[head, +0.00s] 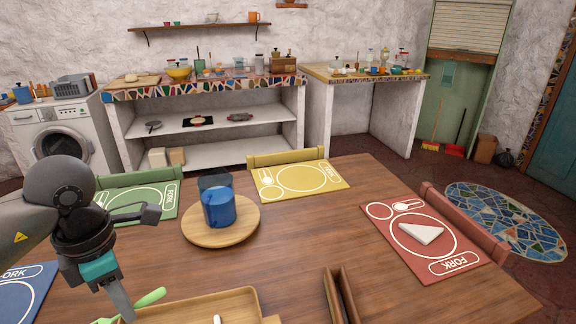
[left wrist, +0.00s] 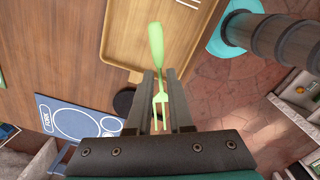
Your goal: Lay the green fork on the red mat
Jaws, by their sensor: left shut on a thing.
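The green fork (head: 150,298) is in my left gripper (head: 122,308), low at the left of the head view. The left wrist view shows the fork (left wrist: 156,45) between the two fingers (left wrist: 160,76), handle pointing away and tines toward the palm. The fingers are shut on it. The red mat (head: 445,240) lies on the right side of the table, well away from the gripper. It has printed outlines, the word FORK at its near end, and a white folded napkin (head: 422,232) on it. My right gripper is not in view.
A wooden tray (head: 247,297) lies near the fork; it also shows in the left wrist view (left wrist: 135,30). A brown upright holder (head: 340,295) and a round board (head: 235,237) with a blue mug (head: 218,207) stand between gripper and red mat. Green, yellow and blue mats lie around.

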